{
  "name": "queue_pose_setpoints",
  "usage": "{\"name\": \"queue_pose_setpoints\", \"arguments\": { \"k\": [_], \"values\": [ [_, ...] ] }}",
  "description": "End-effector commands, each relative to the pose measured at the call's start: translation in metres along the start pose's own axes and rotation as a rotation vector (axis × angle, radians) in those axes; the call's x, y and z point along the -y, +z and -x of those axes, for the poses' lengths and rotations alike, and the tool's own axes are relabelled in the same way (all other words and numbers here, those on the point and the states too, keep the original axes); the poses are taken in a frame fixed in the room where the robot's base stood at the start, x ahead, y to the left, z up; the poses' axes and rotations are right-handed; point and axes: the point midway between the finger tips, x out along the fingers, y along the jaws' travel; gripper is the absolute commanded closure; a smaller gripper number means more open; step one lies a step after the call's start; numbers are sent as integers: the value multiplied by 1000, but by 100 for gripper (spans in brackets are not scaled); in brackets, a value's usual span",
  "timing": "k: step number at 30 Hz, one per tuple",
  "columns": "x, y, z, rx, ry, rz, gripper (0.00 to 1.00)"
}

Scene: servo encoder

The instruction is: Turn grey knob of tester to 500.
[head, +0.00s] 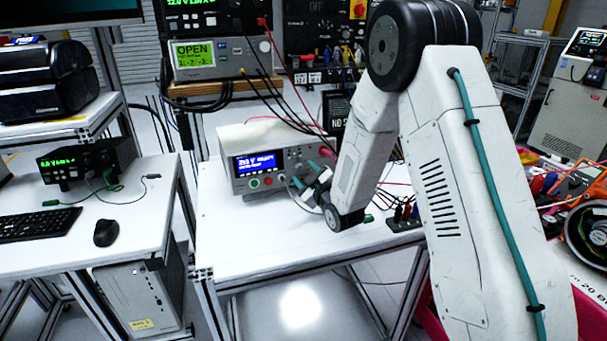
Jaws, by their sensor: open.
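The tester (245,186) is a grey-white box on the white table, with a lit blue display (262,162). The display seems to read about 253 V; its smaller text is too small to read. The grey knob cannot be made out; my gripper and wrist cover that part of the panel. I cannot tell whether the fingers touch it.
Black and red leads hang from the stacked instruments (205,60) behind the tester. Several coloured terminals (405,215) stand on the table right of my wrist. The table (232,235) is clear at its front left. A mouse (106,232) and keyboard (38,224) lie on the left desk.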

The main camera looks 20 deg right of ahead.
Motion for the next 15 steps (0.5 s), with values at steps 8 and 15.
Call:
{"name": "queue_pose_setpoints", "arguments": {
  "k": [8,15],
  "values": [
    [2,-2,-12,-2,-3,0,50],
    [3,-2,-11,-2,-3,-1,80]
  ]
}}
